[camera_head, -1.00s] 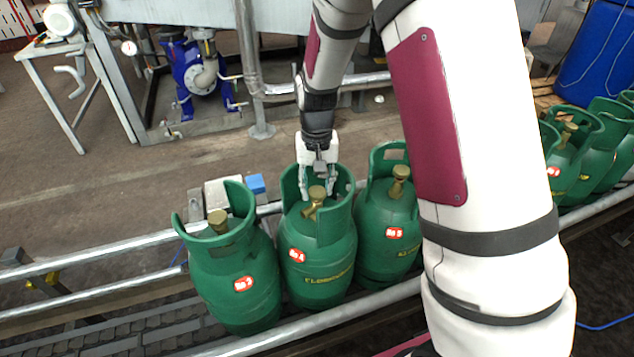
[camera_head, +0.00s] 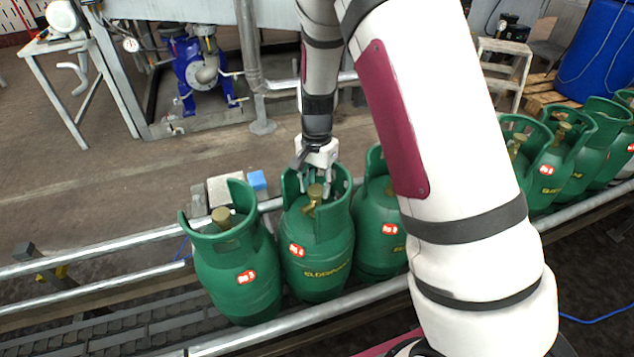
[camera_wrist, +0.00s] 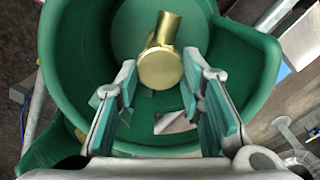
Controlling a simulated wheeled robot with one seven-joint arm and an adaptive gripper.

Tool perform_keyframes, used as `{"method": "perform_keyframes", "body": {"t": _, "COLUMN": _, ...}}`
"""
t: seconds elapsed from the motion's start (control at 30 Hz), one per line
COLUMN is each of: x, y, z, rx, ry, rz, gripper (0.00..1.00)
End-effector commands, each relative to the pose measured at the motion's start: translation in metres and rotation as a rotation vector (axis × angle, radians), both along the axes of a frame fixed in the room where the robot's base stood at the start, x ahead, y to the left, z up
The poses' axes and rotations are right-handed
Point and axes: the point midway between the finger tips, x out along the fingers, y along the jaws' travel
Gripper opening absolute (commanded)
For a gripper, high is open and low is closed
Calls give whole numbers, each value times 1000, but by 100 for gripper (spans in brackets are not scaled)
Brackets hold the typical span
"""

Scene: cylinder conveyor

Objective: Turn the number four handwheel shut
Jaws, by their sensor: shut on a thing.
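The number four cylinder (camera_head: 318,255) is green and stands upright in the row, with a red and white label on its front. Its brass handwheel (camera_head: 316,191) sits on the valve inside the open collar; it also shows from above in the wrist view (camera_wrist: 160,68). My gripper (camera_head: 318,182) reaches down into the collar from behind. In the wrist view its two teal-padded fingers (camera_wrist: 160,60) lie on either side of the handwheel, shut on it. The exact contact at the fingertips is hard to see.
A green cylinder (camera_head: 235,275) stands close on the left and another (camera_head: 378,235) close on the right, partly behind my arm. Metal rails (camera_head: 110,244) run along the conveyor. More cylinders (camera_head: 575,160) stand at right. A small blue block (camera_head: 257,180) is behind the row.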

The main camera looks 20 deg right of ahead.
Motion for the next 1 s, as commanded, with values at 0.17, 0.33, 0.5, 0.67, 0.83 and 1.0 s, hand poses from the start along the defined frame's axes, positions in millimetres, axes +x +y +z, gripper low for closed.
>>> {"method": "perform_keyframes", "body": {"t": 0.17, "x": 0, "y": 0, "z": 0, "rx": 0, "ry": 0, "rz": -16, "gripper": 7}}
{"method": "perform_keyframes", "body": {"t": 0.33, "x": 0, "y": 0, "z": 0, "rx": 0, "ry": 0, "rz": -18, "gripper": 7}}
{"method": "perform_keyframes", "body": {"t": 0.5, "x": 0, "y": 0, "z": 0, "rx": 0, "ry": 0, "rz": -18, "gripper": 7}}
{"method": "perform_keyframes", "body": {"t": 0.67, "x": 0, "y": 0, "z": 0, "rx": 0, "ry": 0, "rz": -17, "gripper": 55}}
{"method": "perform_keyframes", "body": {"t": 0.83, "x": 0, "y": 0, "z": 0, "rx": 0, "ry": 0, "rz": -16, "gripper": 55}}
{"method": "perform_keyframes", "body": {"t": 1.0, "x": 1, "y": 0, "z": 7, "rx": 0, "ry": -2, "rz": -16, "gripper": 55}}
